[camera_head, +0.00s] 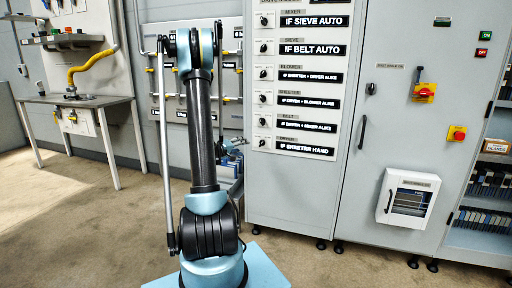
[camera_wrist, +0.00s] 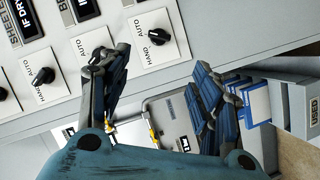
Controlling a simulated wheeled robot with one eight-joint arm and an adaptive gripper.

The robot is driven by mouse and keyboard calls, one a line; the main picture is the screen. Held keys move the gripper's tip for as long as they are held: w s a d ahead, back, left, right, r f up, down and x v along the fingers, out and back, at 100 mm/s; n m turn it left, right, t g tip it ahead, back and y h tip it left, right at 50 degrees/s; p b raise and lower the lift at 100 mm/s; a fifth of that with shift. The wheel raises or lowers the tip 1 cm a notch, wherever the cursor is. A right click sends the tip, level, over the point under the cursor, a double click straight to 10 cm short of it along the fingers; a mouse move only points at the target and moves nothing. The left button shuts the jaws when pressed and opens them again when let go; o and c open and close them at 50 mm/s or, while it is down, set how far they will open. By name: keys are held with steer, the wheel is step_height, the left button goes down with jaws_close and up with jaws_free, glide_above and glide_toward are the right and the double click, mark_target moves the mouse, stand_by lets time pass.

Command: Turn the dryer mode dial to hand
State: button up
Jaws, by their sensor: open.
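The dryer mode dial is a small black knob on a white plate marked HAND and AUTO. In the head view the dryer dial (camera_head: 262,142) is the lowest in a column on the grey cabinet. In the wrist view the panel appears turned, and the dryer dial (camera_wrist: 158,37) is the rightmost knob. I cannot tell for sure which mark it points at. My gripper (camera_wrist: 157,75) is open and empty, its dark fingers spread below and to either side of the knob in the picture, apart from it. The head view does not show the gripper clearly.
A cabinet door handle (camera_head: 362,132) stands to the right. A table (camera_head: 75,99) is at the left. Blue folders (camera_wrist: 258,102) show past the right finger.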

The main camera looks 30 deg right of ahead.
mark_target(262, 143)
steer(key=x, duration=1.5)
steer(key=shift+d, duration=0.35)
steer(key=shift+w+f, duration=0.1)
steer(key=c, duration=1.1)
